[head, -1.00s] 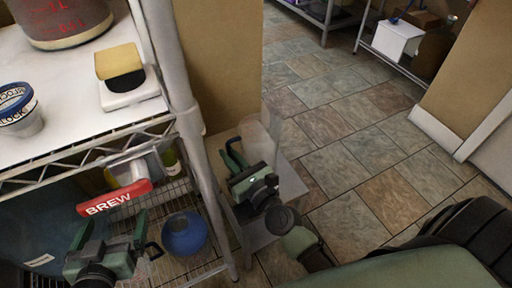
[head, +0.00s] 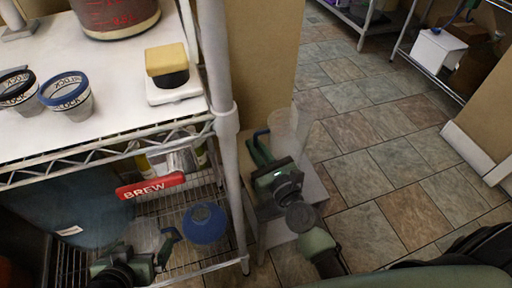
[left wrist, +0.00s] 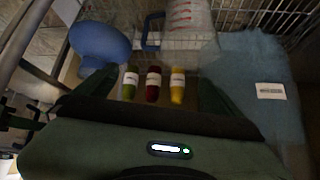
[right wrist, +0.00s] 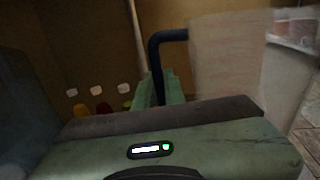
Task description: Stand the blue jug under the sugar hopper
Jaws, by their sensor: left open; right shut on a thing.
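My right gripper (head: 266,162) is shut on the blue handle (right wrist: 156,62) of a clear jug (head: 284,124), held upright beside the shelf post. The jug's clear body also fills part of the right wrist view (right wrist: 228,62). My left gripper (head: 135,266) is open and low by the wire shelf. Another clear jug (left wrist: 187,16) with red marks and a blue handle stands beyond the left fingers, apart from them. I cannot pick out the sugar hopper for certain.
A red BREW sign (head: 150,186) hangs at the rack. Small coloured bottles (left wrist: 153,84) show past my left fingers. Tiled floor (head: 365,150) is clear.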

